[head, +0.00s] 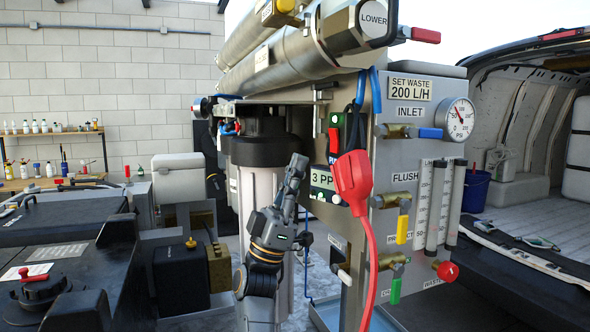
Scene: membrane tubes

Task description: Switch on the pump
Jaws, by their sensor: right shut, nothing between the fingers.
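A switch with a green upper part (336,119) and a red lower part (334,141) sits on the narrow side of the grey panel, in the head view's centre. A small partly hidden label is below it. My right gripper (297,165) is shut and empty, pointing up. It appears below and left of the switch in the picture, in front of the white filter housing (246,190). I see a gap between its tips and the switch in the picture; the depth between them is unclear. My left gripper is not in view.
A red plug (353,178) hangs with its red cable just right of the switch, beside a "3 PPM" display (322,184). The panel carries valves, including a yellow-handled one (402,229), and a gauge (458,119). Large tubes (300,55) run overhead.

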